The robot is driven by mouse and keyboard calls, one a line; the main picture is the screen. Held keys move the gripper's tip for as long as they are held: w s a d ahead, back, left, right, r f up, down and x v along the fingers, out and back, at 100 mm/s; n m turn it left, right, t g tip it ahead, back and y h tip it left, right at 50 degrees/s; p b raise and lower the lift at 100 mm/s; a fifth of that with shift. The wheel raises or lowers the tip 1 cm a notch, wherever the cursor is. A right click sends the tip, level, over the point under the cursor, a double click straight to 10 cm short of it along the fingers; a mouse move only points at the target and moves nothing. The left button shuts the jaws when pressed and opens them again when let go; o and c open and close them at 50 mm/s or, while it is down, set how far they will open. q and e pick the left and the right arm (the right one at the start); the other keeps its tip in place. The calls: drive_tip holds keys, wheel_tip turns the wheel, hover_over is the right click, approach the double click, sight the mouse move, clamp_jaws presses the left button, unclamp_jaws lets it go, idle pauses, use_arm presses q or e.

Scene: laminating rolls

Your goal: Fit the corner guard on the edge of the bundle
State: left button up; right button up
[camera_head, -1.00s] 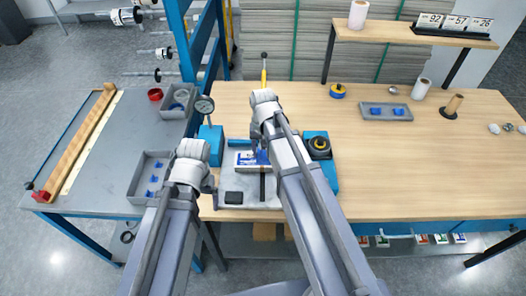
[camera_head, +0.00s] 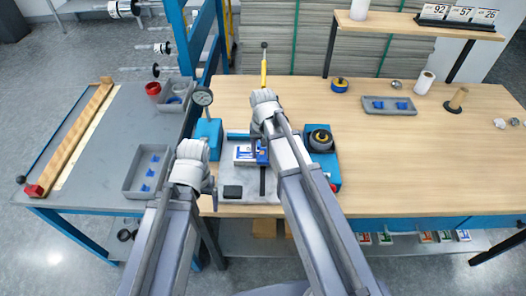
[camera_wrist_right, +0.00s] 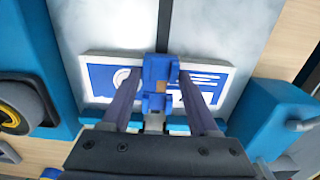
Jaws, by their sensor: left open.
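The bundle (camera_head: 243,154), white with a blue printed label, lies on a pale plate between two blue fixtures. It also shows in the right wrist view (camera_wrist_right: 102,80). My right gripper (camera_head: 262,146) is over the bundle's right part. In the right wrist view its fingers (camera_wrist_right: 160,80) are on both sides of a small blue corner guard (camera_wrist_right: 157,72), shut on it. The guard overlaps the bundle's edge in that view; I cannot tell whether it touches. My left gripper (camera_head: 210,187) is open to the left of the plate, its fingers mostly hidden by the wrist.
A gauge on a blue block (camera_head: 208,130) stands left of the plate, and a blue unit with a black and yellow knob (camera_head: 321,140) stands right. Trays with blue guards lie on the left table (camera_head: 130,186) and at the back right (camera_head: 372,111). The right tabletop is mostly clear.

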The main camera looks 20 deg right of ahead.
drive_tip(key=o, duration=0.4)
drive_tip(key=shift+r, duration=0.1)
wheel_tip(320, 180, up, 8)
drive_tip(key=p, duration=0.7)
drive_tip(key=shift+f+p, duration=0.2)
drive_tip(key=shift+p, duration=0.2)
drive_tip(key=shift+f, duration=0.15)
wheel_tip(320, 180, down, 8)
drive_tip(key=b, duration=0.8)
drive_tip(key=shift+s+r, duration=0.15)
drive_tip(key=shift+r, duration=0.15)
